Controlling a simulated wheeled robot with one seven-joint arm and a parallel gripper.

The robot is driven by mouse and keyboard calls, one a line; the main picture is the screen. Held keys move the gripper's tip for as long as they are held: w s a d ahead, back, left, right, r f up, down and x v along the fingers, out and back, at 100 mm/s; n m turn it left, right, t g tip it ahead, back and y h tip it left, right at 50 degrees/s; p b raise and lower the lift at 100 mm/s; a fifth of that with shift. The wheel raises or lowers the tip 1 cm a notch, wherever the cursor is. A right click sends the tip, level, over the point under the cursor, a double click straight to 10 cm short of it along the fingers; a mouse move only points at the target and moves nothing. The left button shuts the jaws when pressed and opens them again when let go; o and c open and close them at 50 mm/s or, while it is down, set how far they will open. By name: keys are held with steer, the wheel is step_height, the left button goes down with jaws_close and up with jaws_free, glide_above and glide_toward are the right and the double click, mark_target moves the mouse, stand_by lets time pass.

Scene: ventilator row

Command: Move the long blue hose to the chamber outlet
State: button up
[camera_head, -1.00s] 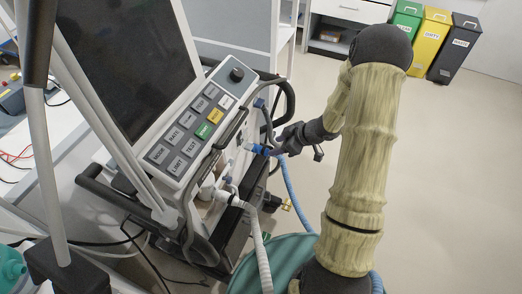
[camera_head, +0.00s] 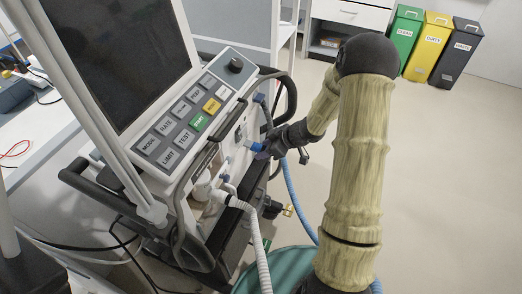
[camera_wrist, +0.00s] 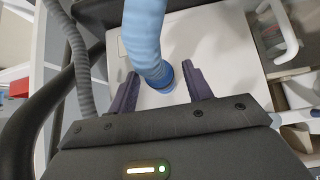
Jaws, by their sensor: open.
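The long blue hose (camera_head: 291,197) runs from a blue connector (camera_head: 257,147) on the ventilator's front side and hangs down toward the floor. My gripper (camera_head: 265,150) is at that connector. In the wrist view, the blue hose (camera_wrist: 145,40) ends in a darker blue cuff (camera_wrist: 160,80) at a white panel. My gripper (camera_wrist: 160,90) is open there, with one finger on each side of the cuff; whether they touch it is unclear. I cannot make out which port is the chamber outlet.
The ventilator (camera_head: 200,115) has a dark screen and labelled keys. A white corrugated hose (camera_head: 258,235) hangs from its front. A black handle rail (camera_head: 290,95) runs close to my arm. Bins (camera_head: 438,45) stand far right; the floor between is clear.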

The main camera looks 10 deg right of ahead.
steer(key=shift+p, duration=0.4)
steer(key=shift+c, duration=0.4)
steer(key=shift+s, duration=0.1)
jaws_close()
